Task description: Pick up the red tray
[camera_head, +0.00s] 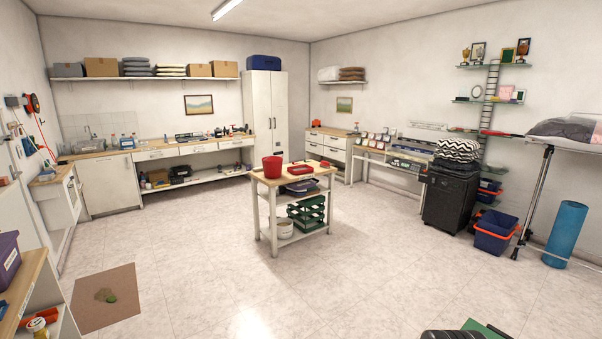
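A small red tray (300,170) lies on the wooden top of the white trolley table (262,181) in the middle of the room. It sits to the right of a red bucket (272,167) on the same top. My gripper does not show in this view.
Below the trolley top are green crates (307,213) and a white tub (284,229). Open tiled floor surrounds the trolley. A brown mat (125,313) lies at left. A black wheeled bin (450,198) and blue bins (495,232) stand at right.

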